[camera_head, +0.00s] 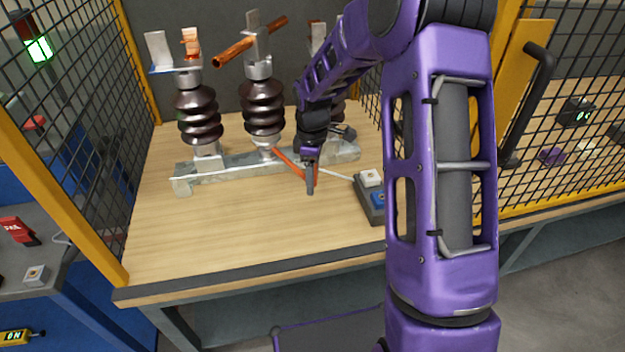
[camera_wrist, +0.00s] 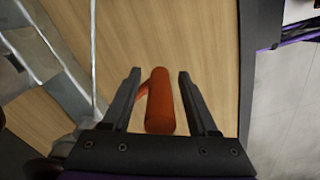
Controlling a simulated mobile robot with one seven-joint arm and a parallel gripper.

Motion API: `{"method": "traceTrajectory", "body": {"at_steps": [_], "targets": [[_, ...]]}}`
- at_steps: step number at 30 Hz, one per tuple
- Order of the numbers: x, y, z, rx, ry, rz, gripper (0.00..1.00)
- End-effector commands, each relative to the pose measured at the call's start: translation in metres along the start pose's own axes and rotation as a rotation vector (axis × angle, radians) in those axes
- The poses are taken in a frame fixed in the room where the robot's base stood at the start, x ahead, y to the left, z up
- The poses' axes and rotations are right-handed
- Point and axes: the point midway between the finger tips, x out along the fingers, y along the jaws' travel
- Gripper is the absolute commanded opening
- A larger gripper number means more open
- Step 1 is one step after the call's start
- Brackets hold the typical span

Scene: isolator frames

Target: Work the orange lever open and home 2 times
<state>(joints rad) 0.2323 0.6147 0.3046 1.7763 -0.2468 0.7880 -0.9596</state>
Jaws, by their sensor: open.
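The orange lever (camera_head: 287,161) runs from the foot of the middle insulator down to the right, towards the front of the grey base rail. My gripper (camera_head: 310,188) is at the lever's free end, pointing down, and hides part of it in the head view. In the wrist view the lever's orange handle (camera_wrist: 160,103) lies between the two open fingers of my gripper (camera_wrist: 158,78). A gap shows on the right side of the handle; on the left the lever's arm passes close to the left finger. I cannot tell whether that finger touches it.
Brown ribbed insulators (camera_head: 262,108) stand on the grey base rail (camera_head: 235,169), with a copper bar (camera_head: 235,50) on top. A button box (camera_head: 371,195) with white and blue buttons sits to the right. Yellow-framed mesh panels (camera_head: 70,140) flank the table (camera_head: 220,225), whose front left is clear.

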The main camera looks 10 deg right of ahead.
Motion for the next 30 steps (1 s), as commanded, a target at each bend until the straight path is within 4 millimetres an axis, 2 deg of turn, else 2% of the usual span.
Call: {"method": "traceTrajectory", "body": {"at_steps": [10, 18, 20, 30], "targets": [[0.0038, 0.0, 0.0, 0.0, 0.0, 0.0, 0.58], [0.0036, -0.0001, -0.0001, 0.0, 0.0, 0.0, 0.09], [0.0036, -0.0001, -0.0001, 0.0, 0.0, 0.0, 0.0], [0.0035, -0.0004, -0.0003, -0.001, 0.0, -0.001, 0.0]]}}
